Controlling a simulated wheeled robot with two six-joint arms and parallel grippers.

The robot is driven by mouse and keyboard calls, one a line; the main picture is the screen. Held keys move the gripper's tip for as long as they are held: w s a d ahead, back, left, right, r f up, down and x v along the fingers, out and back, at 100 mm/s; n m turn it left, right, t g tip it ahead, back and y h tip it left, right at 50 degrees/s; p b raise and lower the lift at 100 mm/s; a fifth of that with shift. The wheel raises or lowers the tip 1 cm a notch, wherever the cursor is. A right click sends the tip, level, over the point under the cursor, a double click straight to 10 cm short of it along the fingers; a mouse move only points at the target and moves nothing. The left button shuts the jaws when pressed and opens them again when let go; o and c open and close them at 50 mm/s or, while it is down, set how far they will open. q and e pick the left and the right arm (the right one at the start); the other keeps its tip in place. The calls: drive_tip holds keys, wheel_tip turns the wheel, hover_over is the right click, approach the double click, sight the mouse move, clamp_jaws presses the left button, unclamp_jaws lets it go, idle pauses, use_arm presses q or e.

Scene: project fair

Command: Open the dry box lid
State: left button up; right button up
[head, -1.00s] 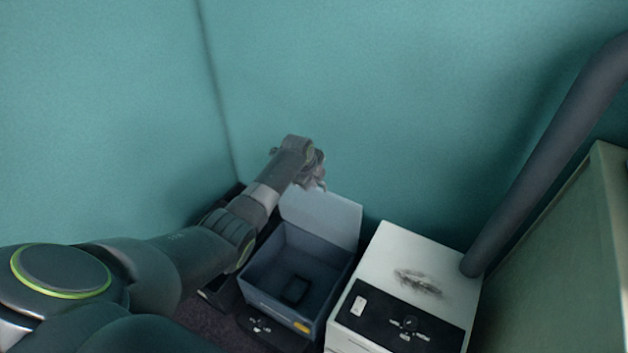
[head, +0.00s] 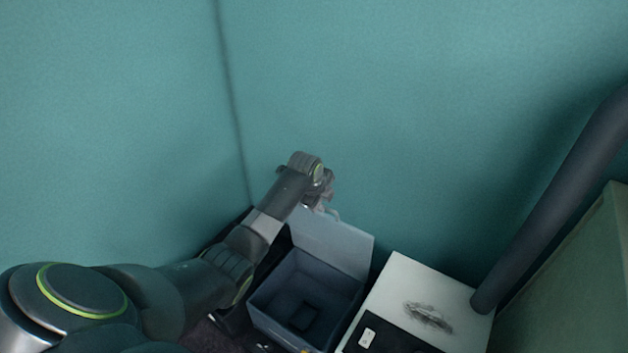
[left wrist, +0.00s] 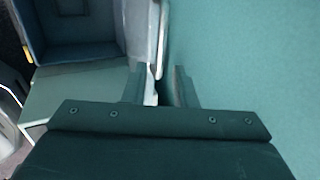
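The dry box (head: 268,318) is a dark blue-grey open-topped box with a small dark block on its floor. Its pale grey lid (head: 338,246) stands raised at the box's back edge, so the inside shows. My left gripper (head: 328,204) is at the lid's upper left edge, near the wall. In the left wrist view the box (left wrist: 92,48) is at upper left and the lid (left wrist: 146,35) shows nearly edge-on. My left gripper's fingers (left wrist: 160,88) are apart there, with the lid's edge close to the gap; contact is unclear. My right gripper is not in view.
A white box (head: 392,290) with a dark panel and a grey smudge stands right of the dry box. A thick dark pole (head: 555,195) rises beyond it, beside a pale green panel (head: 575,275). Teal walls (head: 420,120) close off the back and left.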

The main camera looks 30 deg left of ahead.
use_arm(q)
drive_tip(key=p+v, duration=0.1)
drive_tip(key=v, duration=1)
drive_tip(key=shift+p, duration=0.35)
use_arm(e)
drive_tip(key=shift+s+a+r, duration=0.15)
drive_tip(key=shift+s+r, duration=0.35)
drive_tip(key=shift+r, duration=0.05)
